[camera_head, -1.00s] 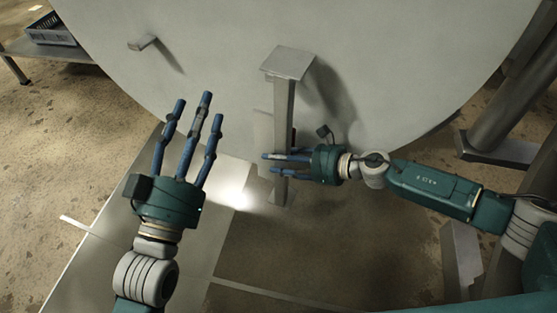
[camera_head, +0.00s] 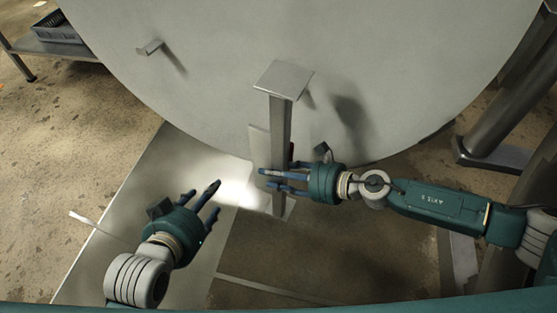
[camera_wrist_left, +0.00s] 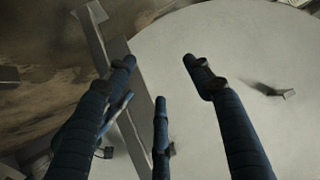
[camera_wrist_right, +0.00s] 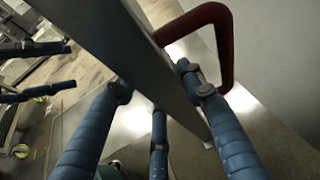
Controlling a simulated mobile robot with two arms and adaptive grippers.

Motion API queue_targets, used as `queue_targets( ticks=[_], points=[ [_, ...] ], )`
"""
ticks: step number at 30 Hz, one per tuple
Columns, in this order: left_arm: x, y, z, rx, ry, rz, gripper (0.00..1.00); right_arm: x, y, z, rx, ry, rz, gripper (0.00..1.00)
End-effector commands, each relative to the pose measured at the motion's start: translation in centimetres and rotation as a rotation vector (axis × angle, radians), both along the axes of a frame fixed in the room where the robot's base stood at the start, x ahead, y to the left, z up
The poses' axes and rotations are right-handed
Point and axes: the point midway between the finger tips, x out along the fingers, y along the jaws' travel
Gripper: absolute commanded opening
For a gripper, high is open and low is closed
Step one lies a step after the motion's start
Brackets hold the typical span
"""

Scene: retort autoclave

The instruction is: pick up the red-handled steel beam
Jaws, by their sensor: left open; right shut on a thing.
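The steel beam (camera_head: 281,120) stands upright in front of the large pale round door, with a flat square plate on its top end. Its red handle (camera_wrist_right: 226,50) shows clearly in the right wrist view. My right gripper (camera_head: 268,179) is shut on the beam's lower part; in the right wrist view its blue fingers (camera_wrist_right: 152,78) lie on both sides of the steel (camera_wrist_right: 125,55). My left gripper (camera_head: 214,196) is open and empty, left of the beam and apart from it. The beam also crosses the left wrist view (camera_wrist_left: 128,125), beyond the left fingers (camera_wrist_left: 160,62).
The round door (camera_head: 400,60) fills the area behind the beam, with a small peg (camera_head: 150,47) at its upper left. A low metal table with a grey crate (camera_head: 55,29) stands far left. A thick metal leg (camera_head: 497,125) stands at the right.

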Motion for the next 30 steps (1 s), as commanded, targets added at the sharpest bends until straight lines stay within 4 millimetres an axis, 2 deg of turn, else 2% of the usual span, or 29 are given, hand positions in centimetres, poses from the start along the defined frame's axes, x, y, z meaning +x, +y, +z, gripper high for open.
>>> queue_targets(
  ticks=[1,9,13,18,23,30],
  points=[
    [-1.0,0.4,-0.7,0.013,0.056,0.005,0.52,-0.5,0.3,0.7,0.004,-0.005,0.001,0.0],
    [-7.3,2.6,-5.1,0.08,0.362,0.027,0.52,-3.6,1.2,0.6,0.004,-0.006,0.001,0.0],
    [-10.7,3.6,-6.5,0.109,0.498,0.038,0.52,-4.9,1.5,0.7,0.005,-0.006,-0.001,0.0],
    [-14.7,4.8,-6.8,0.139,0.651,0.05,0.52,-7.7,2.3,0.7,0.005,-0.003,0.0,0.0],
    [-14.6,4.7,-5.7,0.138,0.65,0.05,0.52,-10.5,3.0,0.7,0.006,-0.004,0.001,0.0],
    [-14.2,4.6,-7.1,0.139,0.658,0.048,0.52,-12.5,3.6,0.5,0.005,-0.005,0.0,0.0]
  ],
)
